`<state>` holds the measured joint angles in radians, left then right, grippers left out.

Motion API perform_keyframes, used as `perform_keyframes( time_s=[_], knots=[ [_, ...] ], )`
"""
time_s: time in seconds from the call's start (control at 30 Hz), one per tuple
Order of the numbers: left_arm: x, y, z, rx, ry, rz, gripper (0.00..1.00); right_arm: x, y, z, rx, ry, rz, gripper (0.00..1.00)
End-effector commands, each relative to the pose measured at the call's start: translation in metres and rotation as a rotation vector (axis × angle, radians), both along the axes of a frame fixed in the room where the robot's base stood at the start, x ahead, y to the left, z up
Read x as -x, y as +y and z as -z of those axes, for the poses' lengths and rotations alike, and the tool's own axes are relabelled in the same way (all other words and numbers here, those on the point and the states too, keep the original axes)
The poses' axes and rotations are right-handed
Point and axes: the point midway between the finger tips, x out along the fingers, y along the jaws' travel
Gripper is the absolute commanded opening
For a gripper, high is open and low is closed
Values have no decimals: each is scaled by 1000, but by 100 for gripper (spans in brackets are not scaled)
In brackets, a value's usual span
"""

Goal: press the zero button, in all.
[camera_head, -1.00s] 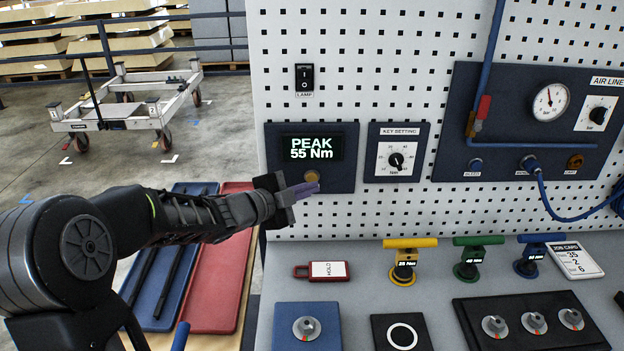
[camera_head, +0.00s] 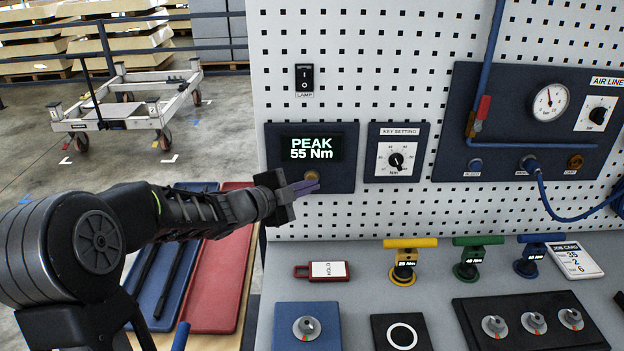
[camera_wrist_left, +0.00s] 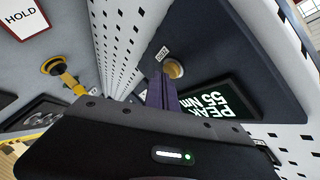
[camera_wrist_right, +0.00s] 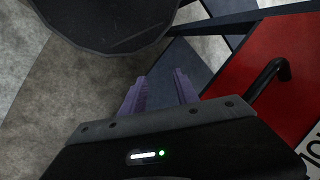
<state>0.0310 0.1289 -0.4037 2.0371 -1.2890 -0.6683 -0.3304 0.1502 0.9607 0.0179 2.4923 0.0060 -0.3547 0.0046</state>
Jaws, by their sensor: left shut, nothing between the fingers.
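The zero button (camera_head: 312,175) is a round brass-coloured knob below a display (camera_head: 311,148) that reads "PEAK 55 Nm" on a dark blue panel. In the left wrist view the button (camera_wrist_left: 173,68) shows just beyond the fingertips, beside a small white label. My left gripper (camera_head: 317,186) is shut and empty, its purple fingertips close beside and slightly below the button. I cannot tell whether they touch it. My right gripper (camera_wrist_right: 160,84) shows only in its wrist view, with its fingers apart and nothing between them.
A key setting dial (camera_head: 396,160) and a lamp switch (camera_head: 305,78) are on the pegboard. The bench below holds a red HOLD tag (camera_head: 322,271) and yellow, green and blue-handled tools. Blue and red trays (camera_head: 222,285) lie to the left. A trolley (camera_head: 125,108) stands behind.

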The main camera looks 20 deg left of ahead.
Motion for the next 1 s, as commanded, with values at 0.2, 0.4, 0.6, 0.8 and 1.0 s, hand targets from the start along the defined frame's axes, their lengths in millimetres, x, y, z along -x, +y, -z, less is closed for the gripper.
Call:
perform_keyframes(
  time_s=[0.2,0.4,0.6,0.8,1.0],
  knots=[
    [-3,1,0,-1,0,0,0,0,0,-1,0,0,0,36],
    [-5,3,-1,-1,-1,0,0,0,0,-1,0,0,0,36],
    [-7,4,0,0,0,0,0,0,0,-1,0,0,0,36],
    [-8,4,0,0,0,0,0,0,0,-1,0,0,0,36],
    [-7,4,0,0,-1,-1,0,0,0,-1,0,0,0,36]
  ],
)
